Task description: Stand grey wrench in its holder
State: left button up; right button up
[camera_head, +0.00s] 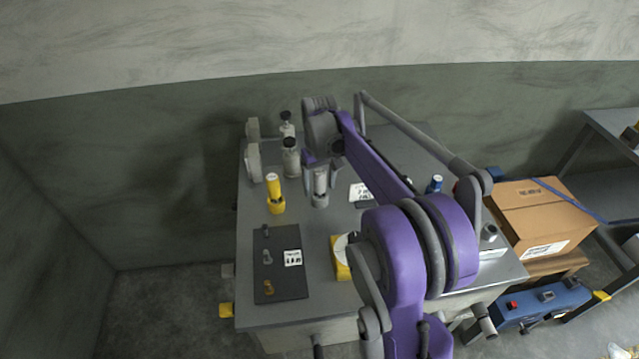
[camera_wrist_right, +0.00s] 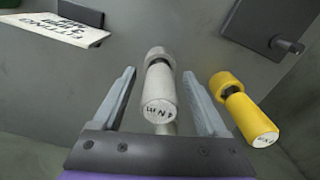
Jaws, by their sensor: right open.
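The grey wrench (camera_head: 320,187) is a short, thick cylinder with a narrower neck and a marked pale end. It appears to stand upright on the grey table. In the right wrist view the wrench (camera_wrist_right: 159,100) is between the two fingers of my right gripper (camera_wrist_right: 163,100), with a gap on each side. My right gripper (camera_head: 319,163) is open around it in the head view. A dark board (camera_head: 284,283) with several short pegs and a white label lies at the table's front left; it may be the holder. Its corner with one peg shows in the wrist view (camera_wrist_right: 247,22). My left gripper is out of view.
A yellow tool (camera_head: 275,195) stands close to the left of the wrench, and shows in the wrist view (camera_wrist_right: 245,112). Two bottles (camera_head: 291,158) stand behind. A yellow item (camera_head: 341,266) lies right of the board. A cardboard box (camera_head: 540,215) is beyond the table's right edge.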

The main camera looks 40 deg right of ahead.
notch_tip(320, 180, up, 11)
jog(key=shift+f+p, duration=0.1)
jog(key=shift+p, duration=0.25)
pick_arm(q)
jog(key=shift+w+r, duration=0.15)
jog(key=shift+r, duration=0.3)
